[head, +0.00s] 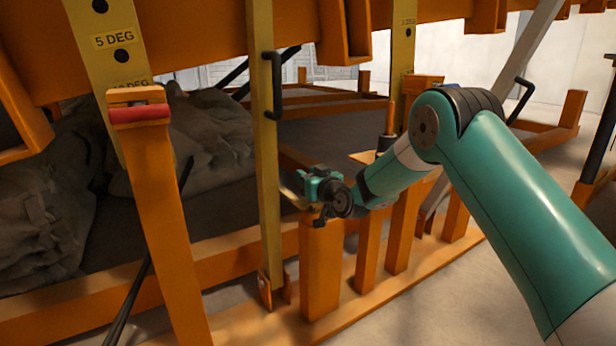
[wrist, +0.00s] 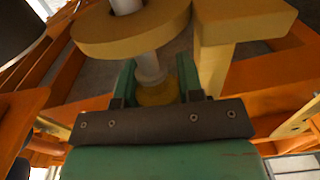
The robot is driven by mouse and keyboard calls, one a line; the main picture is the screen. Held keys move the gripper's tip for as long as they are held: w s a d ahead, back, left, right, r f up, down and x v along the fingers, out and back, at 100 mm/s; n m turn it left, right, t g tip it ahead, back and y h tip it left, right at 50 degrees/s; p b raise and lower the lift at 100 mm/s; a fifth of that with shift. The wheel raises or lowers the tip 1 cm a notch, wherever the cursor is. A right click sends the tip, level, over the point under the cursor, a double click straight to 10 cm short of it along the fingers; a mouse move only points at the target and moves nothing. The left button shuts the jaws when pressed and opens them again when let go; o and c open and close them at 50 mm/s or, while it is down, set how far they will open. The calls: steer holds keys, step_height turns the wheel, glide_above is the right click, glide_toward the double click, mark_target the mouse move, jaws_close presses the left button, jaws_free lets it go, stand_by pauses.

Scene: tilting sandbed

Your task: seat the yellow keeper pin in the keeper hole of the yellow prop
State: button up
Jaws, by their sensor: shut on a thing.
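The yellow prop (head: 265,160) stands upright at the middle of the head view, with a dark handle on its upper part and its foot by a small orange bracket. My gripper (head: 318,188) is just right of its lower half. In the wrist view my green fingers (wrist: 156,72) are shut on the yellow keeper pin, which shows a wide yellow collar (wrist: 100,40) and a grey shank. The shank's far end is cut off by the picture's top. A yellow T-shaped bar (wrist: 240,22) is right of the pin; I cannot tell whether it is the prop. I cannot make out the keeper hole.
An orange post (head: 320,265) stands right under my gripper, with other orange posts to its right. A red-topped orange post (head: 140,112) stands at left. Orange bed beams (head: 225,50) run overhead. Grey sacks (head: 205,130) lie behind at left.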

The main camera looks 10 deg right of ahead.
steer(key=shift+f+b, duration=0.8)
steer(key=shift+f, duration=0.3)
steer(key=o, duration=1.2)
steer(key=shift+c, duration=0.2)
steer(key=shift+s, duration=0.1)
steer(key=shift+s+d, duration=0.15)
steer(key=shift+s, duration=0.2)
steer(key=b+v, duration=0.2)
steer(key=v, duration=1.4)
steer(key=shift+s+b, duration=0.25)
steer(key=shift+b, duration=0.1)
steer(key=shift+r, duration=0.1)
